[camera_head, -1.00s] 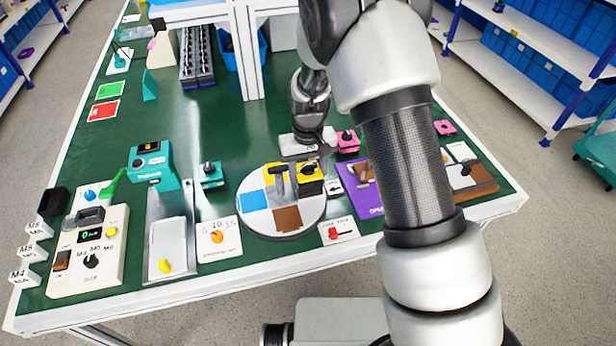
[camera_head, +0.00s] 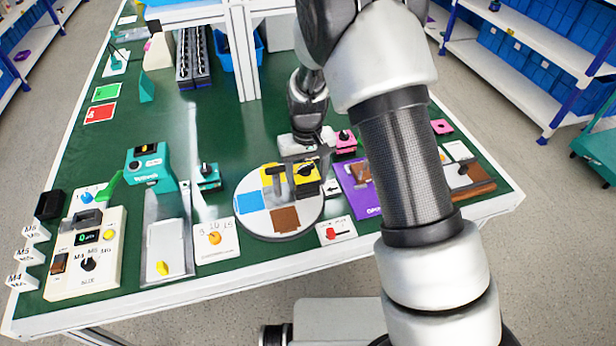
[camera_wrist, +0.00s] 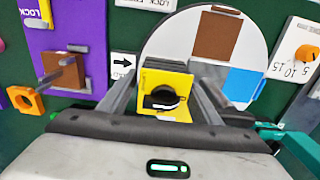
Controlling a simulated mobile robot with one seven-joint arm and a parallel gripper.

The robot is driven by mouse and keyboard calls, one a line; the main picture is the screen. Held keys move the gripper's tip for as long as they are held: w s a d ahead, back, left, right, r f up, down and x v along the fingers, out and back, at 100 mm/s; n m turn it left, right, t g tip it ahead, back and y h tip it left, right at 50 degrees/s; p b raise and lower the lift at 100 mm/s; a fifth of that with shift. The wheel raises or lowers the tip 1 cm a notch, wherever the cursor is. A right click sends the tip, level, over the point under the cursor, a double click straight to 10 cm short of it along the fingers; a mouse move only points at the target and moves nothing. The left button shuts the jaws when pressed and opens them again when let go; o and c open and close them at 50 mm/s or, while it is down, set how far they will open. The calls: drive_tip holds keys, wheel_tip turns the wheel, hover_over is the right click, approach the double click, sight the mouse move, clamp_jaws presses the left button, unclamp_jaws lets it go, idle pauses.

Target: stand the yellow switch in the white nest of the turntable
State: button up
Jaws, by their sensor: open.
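The yellow switch (camera_head: 307,181), a yellow block with a black knob, is at the right side of the round turntable (camera_head: 258,224). In the wrist view the switch (camera_wrist: 176,113) is between my gripper's two fingers (camera_wrist: 165,92), its knob facing the camera. My gripper (camera_head: 303,166) is open over it; finger contact cannot be told. The turntable has yellow, blue (camera_head: 251,202) and brown (camera_head: 286,218) patches on a pale disc, and a grey T-shaped post (camera_head: 280,182) beside the switch. I cannot make out the white nest.
A pink switch (camera_head: 344,142) stands behind and right of the turntable. A purple board (camera_head: 357,203) lies close on its right. A teal switch (camera_head: 207,176) and a white card with an orange knob (camera_head: 215,239) are at its left.

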drive_tip(key=s+d+r+t+p, duration=0.1)
drive_tip(key=s+d+r+p, duration=0.1)
drive_tip(key=r, duration=1.1)
drive_tip(key=s+d+r+p, duration=0.1)
drive_tip(key=d+r+p, duration=0.1)
drive_tip(key=r, duration=1.1)
drive_tip(key=s+d+r+m+t+p, duration=0.1)
drive_tip(key=s+d+r+p, duration=0.1)
drive_tip(key=s, duration=0.4)
drive_tip(key=s+d+r+m+t+p, duration=0.1)
drive_tip(key=s+d+r+t+p, duration=0.1)
drive_tip(key=s+d+r, duration=0.2)
drive_tip(key=s+d+r+m+t+p, duration=0.1)
drive_tip(key=s+d+r, duration=0.3)
drive_tip(key=s+r, duration=0.4)
drive_tip(key=shift+s+t+p, duration=0.3)
drive_tip(key=shift+s+p, duration=0.15)
drive_tip(key=shift+s, duration=0.6)
drive_tip(key=shift+a+r, duration=0.1)
drive_tip(key=shift+a, duration=0.05)
